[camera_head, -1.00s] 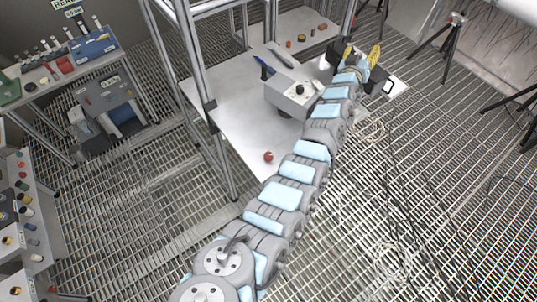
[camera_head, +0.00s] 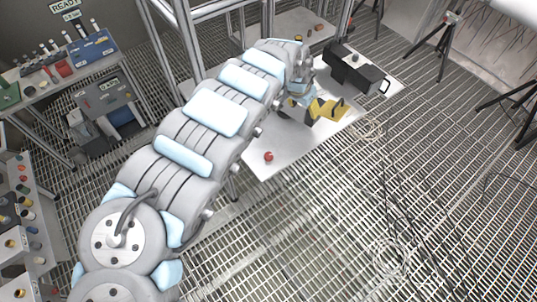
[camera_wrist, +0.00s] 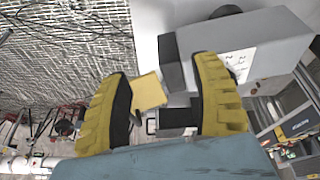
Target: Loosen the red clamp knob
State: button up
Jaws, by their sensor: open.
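A small red round knob (camera_head: 268,156) sits near the front corner of the white table (camera_head: 290,150) in the head view. I cannot tell whether it is the clamp knob. My gripper (camera_head: 328,108) is above the table's right side, behind the red knob and to its right. Its yellow fingers also show in the wrist view (camera_wrist: 160,72), spread apart with no object held. A grey box (camera_wrist: 265,45) with a white label is just beyond the right finger. A yellow piece (camera_wrist: 148,92) shows between the fingers; I cannot tell whether it is part of my gripper.
A black case with a handle (camera_head: 355,70) stands at the table's back right. A metal frame post (camera_head: 165,60) rises left of my arm. Cables (camera_head: 390,258) lie on the grated floor, and a tripod (camera_head: 445,40) stands at the far right. Open floor lies front right.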

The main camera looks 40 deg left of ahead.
jog(key=s+a+g, duration=0.4)
jog(key=s, duration=0.9)
jog(key=p, duration=0.2)
send_over(269, 155)
jog(key=shift+f, duration=3.4)
jog(key=shift+f+b, duration=0.3)
jog(key=shift+f, duration=5.35)
grip_shut()
